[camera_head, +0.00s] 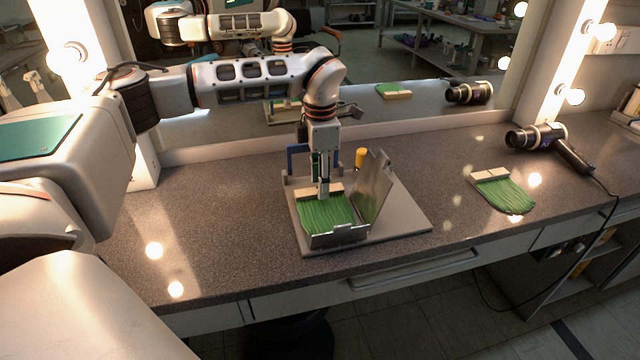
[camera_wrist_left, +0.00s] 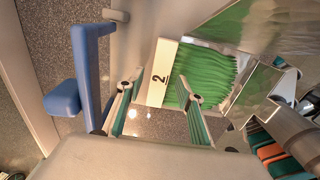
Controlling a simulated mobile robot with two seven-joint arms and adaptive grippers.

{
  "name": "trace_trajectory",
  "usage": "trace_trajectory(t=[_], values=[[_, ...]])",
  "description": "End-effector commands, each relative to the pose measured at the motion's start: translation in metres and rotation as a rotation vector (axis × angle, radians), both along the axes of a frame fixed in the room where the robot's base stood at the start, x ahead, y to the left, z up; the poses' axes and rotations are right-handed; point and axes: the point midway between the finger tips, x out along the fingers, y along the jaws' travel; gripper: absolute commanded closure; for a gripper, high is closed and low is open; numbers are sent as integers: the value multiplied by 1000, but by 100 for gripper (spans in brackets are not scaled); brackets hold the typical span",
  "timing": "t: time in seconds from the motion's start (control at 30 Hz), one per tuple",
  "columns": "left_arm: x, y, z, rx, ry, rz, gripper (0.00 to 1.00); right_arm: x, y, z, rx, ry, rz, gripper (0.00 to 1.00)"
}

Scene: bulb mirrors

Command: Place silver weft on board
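A green weft (camera_head: 325,214) with a cream strip lies on the pale board (camera_head: 405,222). Its strip (camera_wrist_left: 160,72), marked 2, shows in the left wrist view. Another green weft (camera_head: 505,193) with a cream strip lies on the counter to the right. Neither weft looks silver. A shiny metal plate (camera_head: 373,188) stands tilted up on the board, and a metal piece (camera_head: 338,237) lies at the weft's front end. My left gripper (camera_head: 323,190) points down over the strip. In the left wrist view its fingers (camera_wrist_left: 157,90) are apart, one on each side of the strip. My right gripper is out of view.
A blue upright part (camera_head: 292,160) and an orange peg (camera_head: 361,158) stand at the board's back. A hair dryer (camera_head: 548,143) with a cord lies at the right. The mirror behind reflects my arm. The counter (camera_head: 220,250) is clear left of the board.

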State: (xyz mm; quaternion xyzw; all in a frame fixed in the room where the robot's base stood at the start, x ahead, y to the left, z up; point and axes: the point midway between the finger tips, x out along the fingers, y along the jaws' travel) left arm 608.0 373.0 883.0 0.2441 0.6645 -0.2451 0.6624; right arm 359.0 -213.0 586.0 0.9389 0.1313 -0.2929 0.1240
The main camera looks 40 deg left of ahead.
Motion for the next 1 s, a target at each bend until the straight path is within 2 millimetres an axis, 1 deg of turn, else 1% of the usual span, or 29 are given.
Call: trace_trajectory(t=[0.03, 0.2, 0.3, 0.4, 0.5, 0.7, 1.0], values=[[1, 0, 15, 0, -8, 0, 63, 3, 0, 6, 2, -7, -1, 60], [2, 0, 52, 1, -10, 1, 63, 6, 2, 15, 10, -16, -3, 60], [1, 0, 72, 0, -9, 0, 63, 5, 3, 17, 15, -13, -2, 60], [1, 0, 88, 0, -6, 0, 63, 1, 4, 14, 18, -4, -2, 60], [1, 0, 99, 0, -5, 0, 63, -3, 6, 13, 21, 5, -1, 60], [0, 0, 108, -1, -2, -1, 63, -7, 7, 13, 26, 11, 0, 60], [0, 0, 108, 0, -1, -1, 63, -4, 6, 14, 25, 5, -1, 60]])
